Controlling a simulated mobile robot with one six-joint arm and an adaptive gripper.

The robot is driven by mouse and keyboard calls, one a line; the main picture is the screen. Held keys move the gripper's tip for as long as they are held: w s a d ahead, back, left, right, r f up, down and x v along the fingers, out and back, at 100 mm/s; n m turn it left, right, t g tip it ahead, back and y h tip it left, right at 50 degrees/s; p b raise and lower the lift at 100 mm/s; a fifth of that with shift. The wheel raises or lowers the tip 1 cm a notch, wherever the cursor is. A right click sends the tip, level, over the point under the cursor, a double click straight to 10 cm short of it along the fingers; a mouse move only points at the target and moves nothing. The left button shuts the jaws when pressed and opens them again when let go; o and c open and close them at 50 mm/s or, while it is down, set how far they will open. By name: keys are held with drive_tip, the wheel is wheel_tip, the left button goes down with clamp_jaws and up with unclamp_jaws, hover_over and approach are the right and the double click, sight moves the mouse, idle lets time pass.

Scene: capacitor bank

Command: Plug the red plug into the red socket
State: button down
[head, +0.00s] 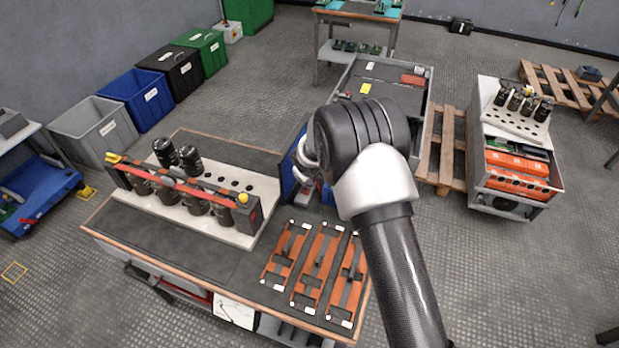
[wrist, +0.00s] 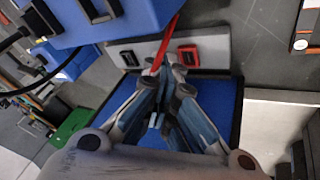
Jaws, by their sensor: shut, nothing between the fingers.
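In the wrist view my gripper (wrist: 168,72) is shut with nothing held. Its fingertips are at the edge of a light grey panel, beside a red-rimmed socket (wrist: 188,56) with a dark middle. A red cable (wrist: 168,38) runs down from the top to just behind the fingertips. Its end there is hidden by the fingers, so I cannot tell where the red plug is or whether it touches the panel. A black socket (wrist: 129,58) is on the same panel, left of the fingers. In the head view my own arm hides the fingertips and both sockets.
A blue box (wrist: 150,18) with black openings overhangs the panel, and a blue surface (wrist: 222,105) lies below it. A bench (head: 150,235) carries black capacitors (head: 189,160) and orange frames (head: 318,265). A grey cabinet (head: 430,105) and a pallet (head: 445,150) stand behind my arm.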

drive_tip(key=shift+s+f, duration=0.1)
drive_tip(key=shift+f, duration=0.25)
idle(0.5)
drive_tip(key=c, duration=2.3)
unclamp_jaws()
drive_tip(key=o, duration=0.5)
drive_tip(key=shift+o, duration=0.4)
drive_tip(key=shift+r, duration=0.1)
